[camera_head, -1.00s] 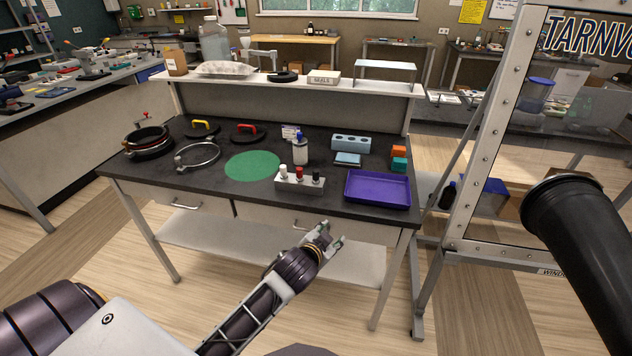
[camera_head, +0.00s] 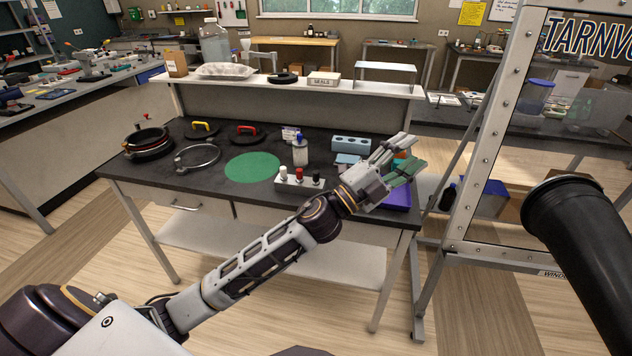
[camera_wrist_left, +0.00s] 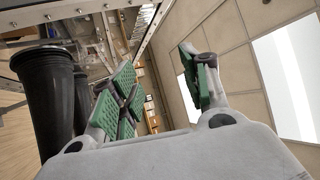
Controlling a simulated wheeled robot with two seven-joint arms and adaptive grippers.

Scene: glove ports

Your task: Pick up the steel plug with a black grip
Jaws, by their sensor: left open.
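The plug with a black grip (camera_head: 316,177) stands at the right end of a small grey block (camera_head: 291,183) near the table's front edge. A plug with a white grip (camera_head: 283,171) and one with a red grip (camera_head: 299,174) stand in the same block. My left gripper (camera_head: 411,155) is open, raised over the right end of the table, to the right of the black grip. In the left wrist view its green-padded fingers (camera_wrist_left: 156,68) are spread with nothing between them. My right gripper is not in view.
The purple tray (camera_head: 397,197) is partly hidden behind my left gripper. A blue block with holes (camera_head: 351,143), a white bottle (camera_head: 300,152) and a green disc (camera_head: 252,167) are on the table. A framed clear panel (camera_head: 575,75) and a black sleeve (camera_head: 575,230) stand at the right.

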